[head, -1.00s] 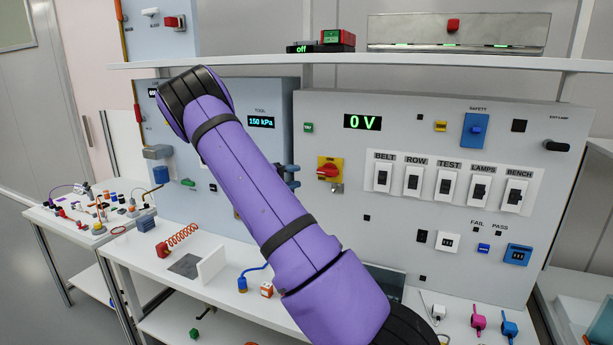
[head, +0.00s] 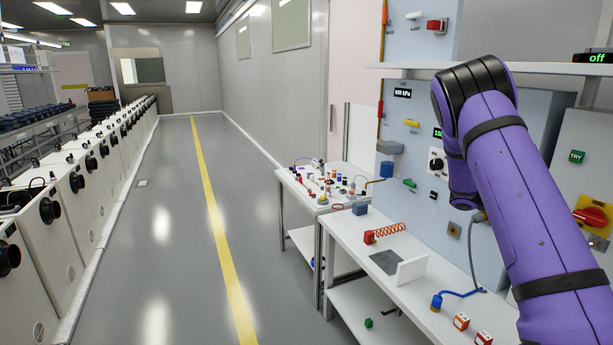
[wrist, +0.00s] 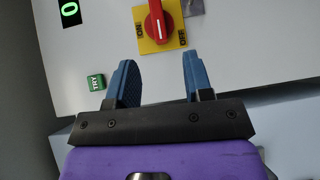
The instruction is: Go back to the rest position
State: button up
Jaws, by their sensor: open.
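My gripper (wrist: 161,82) shows in the wrist view with its two blue fingers apart and nothing between them. Beyond the fingertips is a red rotary switch (wrist: 156,22) on a yellow plate, set on a pale panel. The gripper looks apart from it, though the exact gap is hard to judge. In the head view my purple arm fills the right side, bent at the elbow, and my gripper is hidden. The red switch also shows at the right edge of the head view (head: 592,217).
A white bench (head: 400,240) with a red coiled cord and small parts runs below the panels. A side table (head: 325,190) holds many small items. A wide grey aisle (head: 170,240) with a yellow line is clear. White cabinets (head: 70,195) line its left side.

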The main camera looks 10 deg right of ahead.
jog(key=s+a+r+n+t+y, duration=0.2)
jog(key=s+a+r+t+y, duration=0.2)
jog(key=s+a, duration=0.5)
jog(key=s+a+r+n+t+y, duration=0.2)
jog(key=s+a+r+t+y, duration=0.3)
jog(key=s+a, duration=0.5)
jog(key=s+a+r+n+t+y, duration=0.1)
jog(key=s+a+r+t+y, duration=0.3)
jog(key=s+a, duration=0.6)
jog(key=a+r+y, duration=0.1)
jog(key=a+r, duration=0.1)
jog(key=a, duration=0.6)
jog(key=shift+a+n+t+y, duration=0.35)
jog(key=shift+n+t+y, duration=0.05)
jog(key=shift+s, duration=0.1)
